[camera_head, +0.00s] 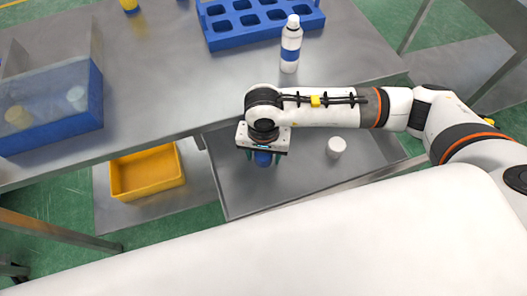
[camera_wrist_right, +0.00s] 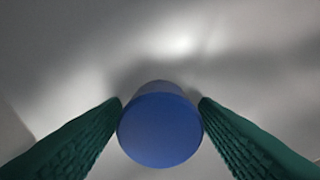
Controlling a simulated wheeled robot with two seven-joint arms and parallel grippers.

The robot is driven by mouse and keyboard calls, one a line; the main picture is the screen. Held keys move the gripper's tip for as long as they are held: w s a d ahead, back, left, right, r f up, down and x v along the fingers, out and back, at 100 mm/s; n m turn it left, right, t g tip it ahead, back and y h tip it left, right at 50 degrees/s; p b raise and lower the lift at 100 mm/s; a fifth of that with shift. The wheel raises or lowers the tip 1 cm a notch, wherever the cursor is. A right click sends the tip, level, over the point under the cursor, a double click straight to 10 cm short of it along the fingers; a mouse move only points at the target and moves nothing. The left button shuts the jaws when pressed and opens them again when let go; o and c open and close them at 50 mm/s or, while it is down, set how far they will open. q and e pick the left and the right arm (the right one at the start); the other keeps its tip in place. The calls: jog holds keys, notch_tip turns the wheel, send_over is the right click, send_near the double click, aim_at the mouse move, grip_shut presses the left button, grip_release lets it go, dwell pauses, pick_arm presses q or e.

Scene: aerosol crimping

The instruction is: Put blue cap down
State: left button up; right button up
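The blue cap (camera_wrist_right: 160,130) sits between the two green fingers of my right gripper (camera_wrist_right: 160,104) in the right wrist view, with a finger against each side. In the head view the blue cap (camera_head: 263,159) shows just below the white body of my right gripper (camera_head: 263,157), over the lower grey metal surface (camera_head: 310,180). I cannot tell whether the cap touches that surface. My left gripper is not in view.
A white cap (camera_head: 336,147) stands on the lower surface to the right. A white and blue can (camera_head: 290,45) and a blue rack (camera_head: 262,40) are on the upper table (camera_head: 170,75). A yellow bin (camera_head: 147,173) and a blue-based box (camera_head: 60,125) are at left.

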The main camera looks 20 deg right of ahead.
jog(key=shift+o, duration=0.3)
jog(key=shift+r, duration=0.1)
jog(key=shift+r+p, duration=0.2)
jog(key=shift+p, duration=0.25)
jog(key=shift+r+p, duration=0.5)
jog(key=shift+p, duration=0.1)
notch_tip(320, 180, up, 12)
jog(key=b, duration=0.1)
jog(key=shift+f+b, duration=0.2)
jog(key=shift+b, duration=0.2)
